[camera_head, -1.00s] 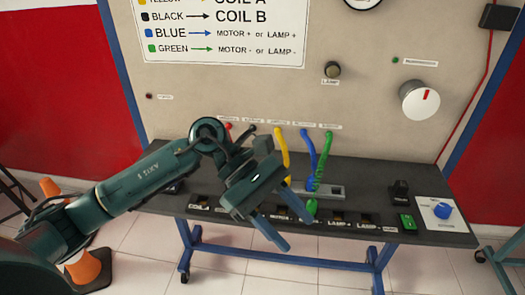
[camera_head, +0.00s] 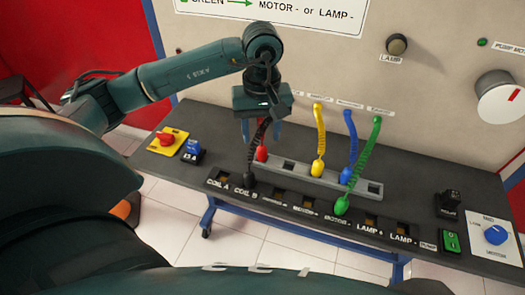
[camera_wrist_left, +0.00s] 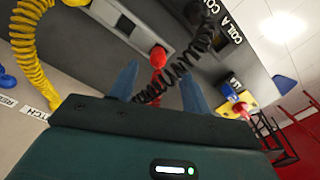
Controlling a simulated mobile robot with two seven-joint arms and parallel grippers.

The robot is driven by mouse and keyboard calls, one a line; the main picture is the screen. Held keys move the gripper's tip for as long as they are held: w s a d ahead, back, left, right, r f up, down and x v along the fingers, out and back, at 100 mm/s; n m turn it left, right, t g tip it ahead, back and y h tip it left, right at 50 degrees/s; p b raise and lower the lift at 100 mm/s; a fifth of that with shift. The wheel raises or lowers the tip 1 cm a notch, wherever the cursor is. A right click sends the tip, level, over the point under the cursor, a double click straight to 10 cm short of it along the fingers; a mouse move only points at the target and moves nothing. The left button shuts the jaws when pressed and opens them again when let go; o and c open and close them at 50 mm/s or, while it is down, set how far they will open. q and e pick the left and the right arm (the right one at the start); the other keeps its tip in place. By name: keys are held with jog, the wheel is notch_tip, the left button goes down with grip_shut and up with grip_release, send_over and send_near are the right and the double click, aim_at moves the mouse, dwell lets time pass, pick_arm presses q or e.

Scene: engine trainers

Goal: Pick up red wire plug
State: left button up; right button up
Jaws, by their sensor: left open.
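The red wire plug (camera_head: 262,153) stands in the left end of the grey socket strip (camera_head: 292,172). It also shows in the left wrist view (camera_wrist_left: 158,56), ahead of my fingertips. My left gripper (camera_head: 262,134) points down just above the plug and is open, with blue fingers on either side of the red wire. In the left wrist view my gripper (camera_wrist_left: 160,74) shows nothing clamped. The coiled black wire (camera_wrist_left: 180,65) runs close by the red plug and passes near the right finger. My right gripper is not in view.
The black plug (camera_head: 249,180) sits at the front left sockets. Yellow (camera_head: 317,168), blue (camera_head: 346,176) and green (camera_head: 341,205) plugs stand to the right. A yellow-based red button (camera_head: 168,138) and blue switch (camera_head: 190,149) are left. The upright panel (camera_head: 330,65) rises behind.

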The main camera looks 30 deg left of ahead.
aim_at(262, 146)
pick_arm(q)
jog(key=shift+w+f+p, duration=0.15)
jog(key=shift+f+p, duration=0.6)
jog(key=shift+f, duration=1.95)
grip_shut()
